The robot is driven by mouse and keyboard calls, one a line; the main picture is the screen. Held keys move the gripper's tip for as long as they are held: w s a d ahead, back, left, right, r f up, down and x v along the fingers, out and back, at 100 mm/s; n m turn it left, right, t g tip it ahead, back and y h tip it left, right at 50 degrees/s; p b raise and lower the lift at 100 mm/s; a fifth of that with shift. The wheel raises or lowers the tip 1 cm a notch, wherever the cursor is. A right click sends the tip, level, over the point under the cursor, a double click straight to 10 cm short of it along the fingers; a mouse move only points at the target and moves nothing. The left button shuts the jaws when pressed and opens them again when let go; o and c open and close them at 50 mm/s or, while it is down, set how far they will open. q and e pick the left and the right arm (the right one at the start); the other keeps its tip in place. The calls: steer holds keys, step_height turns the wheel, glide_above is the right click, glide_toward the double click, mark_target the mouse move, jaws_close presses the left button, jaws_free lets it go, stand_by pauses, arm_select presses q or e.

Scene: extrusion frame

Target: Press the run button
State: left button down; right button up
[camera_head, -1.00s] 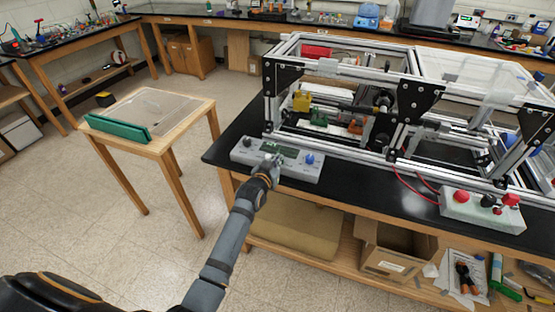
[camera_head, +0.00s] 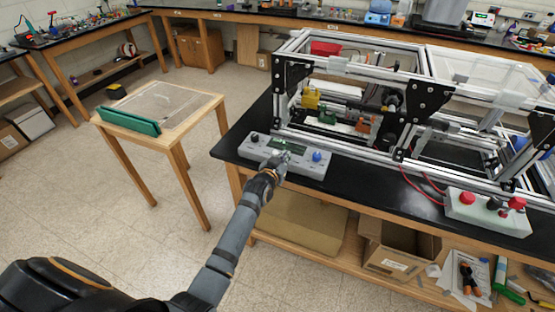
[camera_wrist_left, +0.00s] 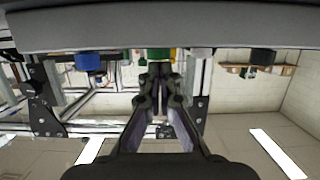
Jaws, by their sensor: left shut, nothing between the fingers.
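A light grey control box (camera_head: 312,169) lies on the black bench top in front of the metal frame. It has a black knob (camera_head: 254,137), a dark display (camera_head: 290,147) and a blue knob (camera_head: 317,156). My left gripper (camera_head: 280,160) is shut and empty at the middle of the box and hides part of its face. In the left wrist view the box (camera_wrist_left: 215,30) spans the top, with a green button (camera_wrist_left: 158,53) just beyond my shut fingertips (camera_wrist_left: 160,70). Whether they touch it I cannot tell. No label is readable. My right gripper is out of view.
The aluminium extrusion frame (camera_head: 345,62) stands right behind the box. A second box (camera_head: 487,213) with red buttons is on the bench at right. A small wooden table (camera_head: 165,103) with a green strip stands left, across a floor gap.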

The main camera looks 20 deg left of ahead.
arm_select(q)
steer(key=s+r+b, duration=0.1)
steer(key=s+r, duration=0.4)
steer(key=s, duration=0.5)
steer(key=shift+a+r+b, duration=0.15)
steer(key=shift+r+b, duration=0.1)
steer(key=shift+b, duration=0.05)
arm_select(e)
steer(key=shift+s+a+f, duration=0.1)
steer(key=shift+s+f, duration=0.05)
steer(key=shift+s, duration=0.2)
arm_select(q)
steer(key=shift+w, duration=0.15)
steer(key=shift+f, duration=0.15)
